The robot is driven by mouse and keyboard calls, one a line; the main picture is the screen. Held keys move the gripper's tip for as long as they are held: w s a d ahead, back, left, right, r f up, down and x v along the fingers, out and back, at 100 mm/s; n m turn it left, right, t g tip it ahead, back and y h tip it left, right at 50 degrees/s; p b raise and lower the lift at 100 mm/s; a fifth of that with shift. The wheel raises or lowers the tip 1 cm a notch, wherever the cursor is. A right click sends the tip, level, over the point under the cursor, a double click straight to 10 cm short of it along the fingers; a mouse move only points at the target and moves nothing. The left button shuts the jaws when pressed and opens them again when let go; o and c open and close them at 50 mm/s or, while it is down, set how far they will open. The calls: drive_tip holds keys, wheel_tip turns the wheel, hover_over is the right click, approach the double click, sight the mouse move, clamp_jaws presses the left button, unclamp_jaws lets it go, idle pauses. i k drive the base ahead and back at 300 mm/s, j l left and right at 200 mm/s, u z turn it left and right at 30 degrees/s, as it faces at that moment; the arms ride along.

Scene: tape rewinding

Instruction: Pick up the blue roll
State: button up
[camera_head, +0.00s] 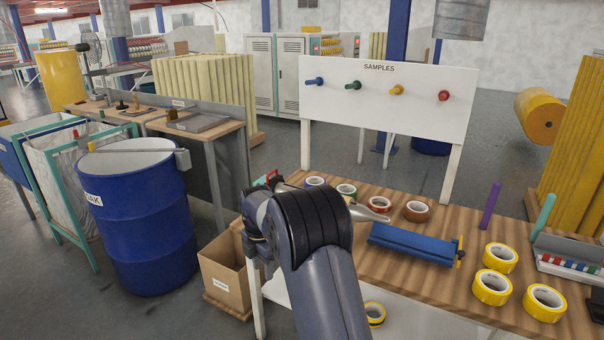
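The blue roll (314,182) lies flat at the back left of the wooden table (455,296), the leftmost in a row of tape rolls. Its lower side is partly hidden behind my arm. My arm rises from the bottom centre and bends just in front of the roll. My gripper is hidden behind the arm, so its distance from the roll and its opening cannot be seen.
A blue tool (411,244) and several yellow rolls (492,287) occupy the table. The samples board (387,100) stands behind. A blue drum (149,232) stands left.

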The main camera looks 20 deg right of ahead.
sight(312, 180)
drive_tip(key=i+z, duration=0.1)
drive_tip(key=i, duration=0.9)
drive_tip(key=i+j, duration=0.2)
drive_tip(key=i, duration=0.85)
drive_tip(key=i+z, duration=0.15)
drive_tip(key=z, duration=1.05)
